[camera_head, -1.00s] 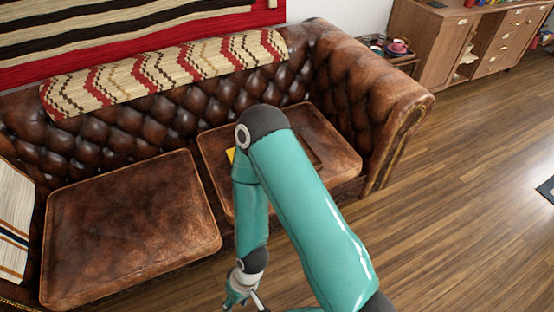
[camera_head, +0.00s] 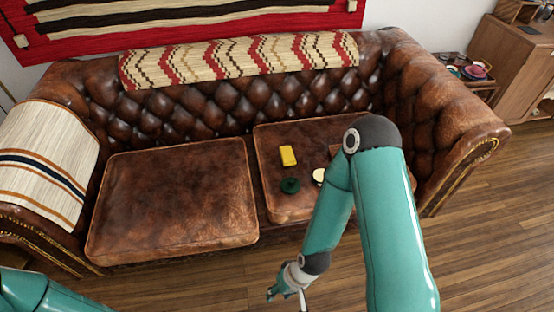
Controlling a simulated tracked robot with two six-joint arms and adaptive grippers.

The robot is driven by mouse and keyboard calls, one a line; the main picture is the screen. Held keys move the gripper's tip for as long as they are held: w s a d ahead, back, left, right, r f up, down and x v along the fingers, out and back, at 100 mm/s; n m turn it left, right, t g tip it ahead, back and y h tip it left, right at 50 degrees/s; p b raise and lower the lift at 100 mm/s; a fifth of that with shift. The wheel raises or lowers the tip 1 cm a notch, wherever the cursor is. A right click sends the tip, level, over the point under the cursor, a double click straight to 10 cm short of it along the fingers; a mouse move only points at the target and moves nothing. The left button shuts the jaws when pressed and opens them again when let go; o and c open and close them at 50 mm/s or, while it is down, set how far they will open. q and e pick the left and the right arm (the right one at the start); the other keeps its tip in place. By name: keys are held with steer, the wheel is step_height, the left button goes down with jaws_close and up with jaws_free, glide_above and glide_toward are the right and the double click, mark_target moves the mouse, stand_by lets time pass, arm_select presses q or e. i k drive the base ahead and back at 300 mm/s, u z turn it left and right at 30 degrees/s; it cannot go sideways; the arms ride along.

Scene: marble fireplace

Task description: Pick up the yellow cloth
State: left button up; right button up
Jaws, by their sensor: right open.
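The yellow cloth (camera_head: 288,156) is a small folded yellow block. It lies on the right seat cushion (camera_head: 268,137) of the brown leather sofa, towards the cushion's left half. My right gripper (camera_head: 287,294) is low in the picture, in front of the sofa and nearer to me than the cloth. It is open, holds nothing that I can see, and is well apart from the cloth. Only a teal part of my left arm shows at the bottom left; its gripper is out of the picture.
A dark green round object (camera_head: 290,185) and a pale round object (camera_head: 319,177) lie near the cloth. My right arm hides part of the right cushion. The left cushion (camera_head: 172,200) is bare. A side table (camera_head: 480,84) with dishes stands behind the sofa's right arm.

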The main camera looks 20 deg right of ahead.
mark_target(287, 157)
steer(key=z, duration=0.5)
steer(key=i, duration=1)
steer(key=u, duration=0.5)
